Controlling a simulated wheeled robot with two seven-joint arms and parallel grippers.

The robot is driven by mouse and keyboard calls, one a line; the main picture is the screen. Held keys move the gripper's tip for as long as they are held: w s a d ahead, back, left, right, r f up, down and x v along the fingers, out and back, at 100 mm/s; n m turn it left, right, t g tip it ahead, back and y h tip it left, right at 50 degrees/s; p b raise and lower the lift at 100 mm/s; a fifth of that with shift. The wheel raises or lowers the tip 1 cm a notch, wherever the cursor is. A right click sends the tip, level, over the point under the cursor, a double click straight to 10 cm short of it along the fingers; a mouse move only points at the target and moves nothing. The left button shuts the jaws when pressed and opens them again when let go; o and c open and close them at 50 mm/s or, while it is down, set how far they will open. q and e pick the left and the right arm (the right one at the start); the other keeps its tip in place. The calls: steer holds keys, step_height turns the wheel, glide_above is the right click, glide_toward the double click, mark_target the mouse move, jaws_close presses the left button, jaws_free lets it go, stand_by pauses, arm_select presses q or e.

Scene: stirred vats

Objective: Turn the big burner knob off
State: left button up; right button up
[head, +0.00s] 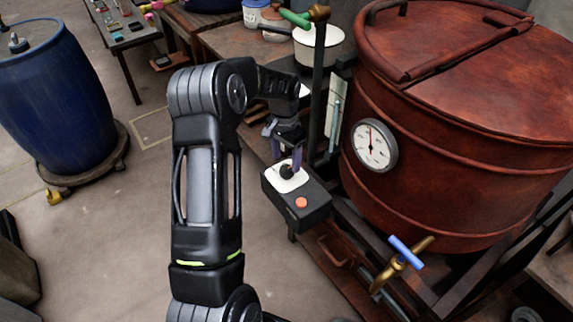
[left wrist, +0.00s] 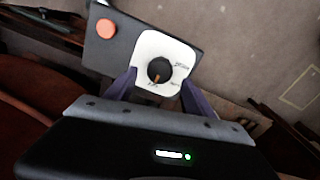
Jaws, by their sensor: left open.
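The big burner knob (head: 287,171) is a round black dial on a white plate, on top of a dark control box (head: 300,207). In the left wrist view the knob (left wrist: 160,68) has an orange pointer mark toward its lower side, near small lettering too blurred to read surely. My left gripper (head: 284,158) is open above the plate. In the left wrist view its purple fingers (left wrist: 159,92) lie one to each side of the knob, with visible gaps; I see no contact. My right gripper is not in view.
An orange button (head: 302,202) sits on the same box. A big rust-red vat (head: 450,130) with a dial gauge (head: 375,145) stands close on the right. A blue-handled valve (head: 405,252) is below it. An upright pipe (head: 317,95) rises behind the box. A blue barrel (head: 50,95) stands left.

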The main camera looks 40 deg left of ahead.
mark_target(286, 168)
arm_select(q)
steer(key=shift+r, duration=1.85)
